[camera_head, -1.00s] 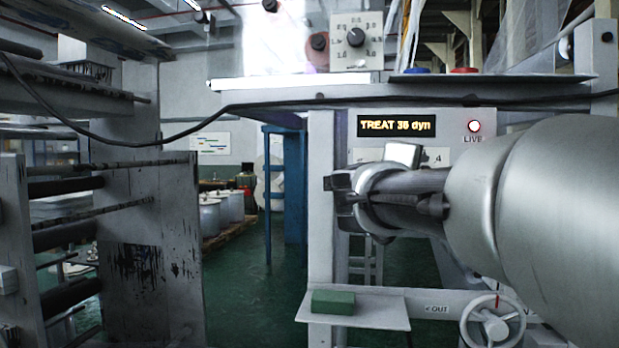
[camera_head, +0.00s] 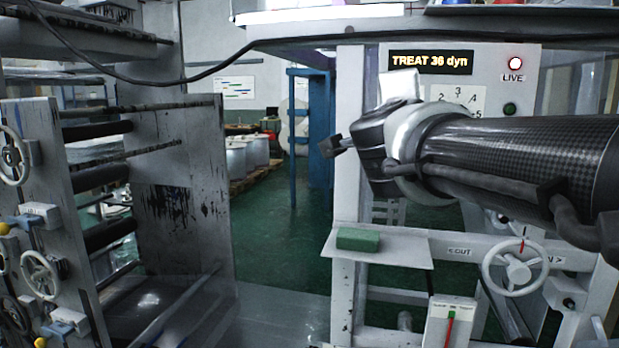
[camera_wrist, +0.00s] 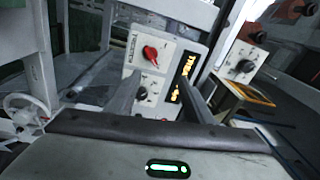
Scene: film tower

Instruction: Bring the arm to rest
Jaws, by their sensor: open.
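My arm comes in from the right in the head view. My gripper (camera_head: 335,147) is at its end, pointing left in front of the grey frame's upright, above the small shelf. In the wrist view, the two fingers of my gripper (camera_wrist: 160,82) stand apart with nothing between them. Beyond them is a panel (camera_wrist: 150,75) with a red knob (camera_wrist: 150,53) and an amber display (camera_wrist: 183,80).
A green block (camera_head: 358,239) lies on the shelf (camera_head: 400,252). A handwheel (camera_head: 515,267) is below my arm. Rollers and handwheels stand at left; green floor (camera_head: 275,250) is open between.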

